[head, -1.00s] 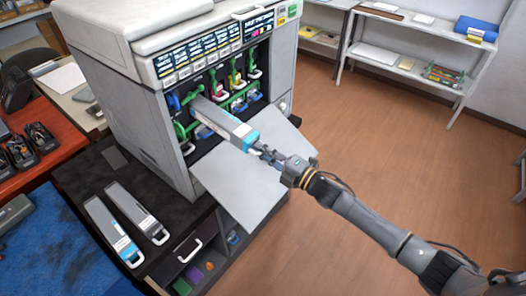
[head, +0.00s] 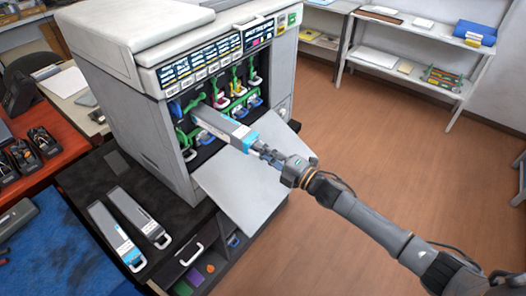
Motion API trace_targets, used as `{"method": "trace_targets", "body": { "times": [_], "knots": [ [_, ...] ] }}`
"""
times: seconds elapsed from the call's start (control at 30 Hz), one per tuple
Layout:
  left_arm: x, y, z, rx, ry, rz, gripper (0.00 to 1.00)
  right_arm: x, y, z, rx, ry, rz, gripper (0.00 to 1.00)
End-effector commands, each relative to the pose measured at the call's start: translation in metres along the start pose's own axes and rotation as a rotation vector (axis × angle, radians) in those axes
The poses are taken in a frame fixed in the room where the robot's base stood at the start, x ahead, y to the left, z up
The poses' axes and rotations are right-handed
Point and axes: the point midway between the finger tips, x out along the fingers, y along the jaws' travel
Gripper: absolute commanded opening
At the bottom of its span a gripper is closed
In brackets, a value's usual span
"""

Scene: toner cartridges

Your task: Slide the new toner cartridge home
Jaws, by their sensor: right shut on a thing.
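The toner cartridge (head: 222,125) is a long grey box with a blue band at its outer end. Its far end is inside the printer's (head: 150,95) open front, in a slot toward the left, and most of its length sticks out above the lowered front door (head: 240,185). My right gripper (head: 266,154) is shut on the outer end of the cartridge. Where exactly the fingers close is too small to tell. Two more cartridges lie on the dark stand top, one with a blue end (head: 114,236) and one with a dark label (head: 138,215). My left gripper is not in view.
Several green latches and coloured cartridge ends line the printer bay to the right of the slot. A red-brown desk (head: 60,150) with black trays stands at left. A metal shelf (head: 405,80) stands at the back right. The floor (head: 370,160) between is clear.

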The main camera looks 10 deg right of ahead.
Motion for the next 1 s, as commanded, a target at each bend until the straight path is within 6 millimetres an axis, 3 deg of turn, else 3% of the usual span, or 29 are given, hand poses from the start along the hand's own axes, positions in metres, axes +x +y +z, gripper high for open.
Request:
{"method": "trace_targets", "body": {
  "times": [0.2, 0.57, 1.0],
  "knots": [
    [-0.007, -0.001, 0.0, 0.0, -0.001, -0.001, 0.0, 0.001, 0.01, 0.0, -0.001, 0.0, 0.003, 0.0],
    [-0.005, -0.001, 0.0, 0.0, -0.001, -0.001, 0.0, 0.003, 0.009, 0.0, -0.001, 0.0, 0.003, 0.0],
    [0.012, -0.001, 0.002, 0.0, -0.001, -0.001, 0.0, 0.042, 0.005, 0.0, 0.0, 0.001, 0.004, 0.0]
  ]
}}
